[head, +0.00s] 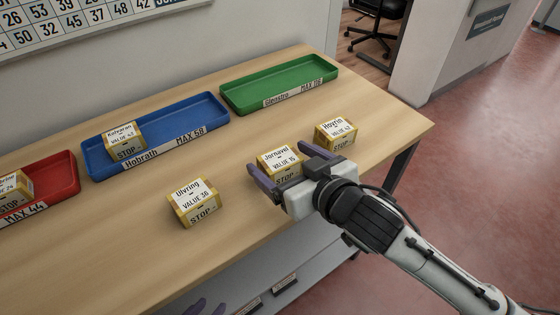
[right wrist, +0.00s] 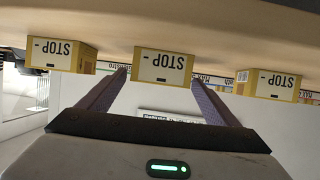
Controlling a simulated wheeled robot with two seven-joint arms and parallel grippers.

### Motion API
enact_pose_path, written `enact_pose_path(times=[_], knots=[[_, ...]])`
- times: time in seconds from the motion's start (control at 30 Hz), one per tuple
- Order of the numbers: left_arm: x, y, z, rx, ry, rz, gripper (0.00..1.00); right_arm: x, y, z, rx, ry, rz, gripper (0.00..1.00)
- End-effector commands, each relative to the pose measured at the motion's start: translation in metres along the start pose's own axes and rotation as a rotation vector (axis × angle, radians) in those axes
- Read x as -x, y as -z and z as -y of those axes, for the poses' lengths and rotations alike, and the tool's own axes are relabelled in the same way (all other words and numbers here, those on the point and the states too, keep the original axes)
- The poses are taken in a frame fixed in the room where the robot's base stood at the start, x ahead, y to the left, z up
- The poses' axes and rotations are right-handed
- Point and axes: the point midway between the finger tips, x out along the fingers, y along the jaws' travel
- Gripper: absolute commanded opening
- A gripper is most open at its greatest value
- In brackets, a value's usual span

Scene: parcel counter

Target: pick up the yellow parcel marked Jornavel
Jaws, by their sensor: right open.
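The yellow parcel marked Jornavel (head: 279,159) sits on the wooden counter, with "VALUE" on its top and "STOP" on its near side. My right gripper (head: 284,162) is open at its near side, with one purple finger to each side. In the right wrist view the picture is upside down, and the Jornavel parcel (right wrist: 163,67) shows centred between the fingertips of my right gripper (right wrist: 161,75), with gaps at both sides. Purple fingers of my left gripper (head: 205,307) show only partly at the bottom edge, below the counter's front; their opening is unclear.
A parcel marked Ulvring (head: 194,203) lies to the left and another, perhaps Howin (head: 336,133), to the right. Behind stand a green tray (head: 290,88), empty, a blue tray (head: 190,131) with a Kelvaran parcel (head: 125,141), and a red tray (head: 65,178) with a parcel.

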Motion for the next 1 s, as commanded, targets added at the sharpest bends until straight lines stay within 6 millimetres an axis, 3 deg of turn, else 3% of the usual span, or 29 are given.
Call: enact_pose_path(times=[0.4,0.67,0.7,1.0], knots=[[0.001,0.005,0.0,-0.001,0.0,-0.007,0.31,-0.049,0.0,0.0,0.0,0.001,-0.001,0.84],[-0.001,0.014,0.001,-0.003,0.001,-0.023,0.31,-0.053,-0.001,0.0,0.0,0.001,0.0,0.84],[-0.001,0.014,0.001,-0.003,0.001,-0.023,0.31,-0.053,-0.001,0.0,0.0,0.001,0.0,0.83],[-0.001,0.012,0.001,-0.002,0.0,-0.02,0.31,-0.052,0.0,0.0,0.0,0.001,-0.002,0.36]])
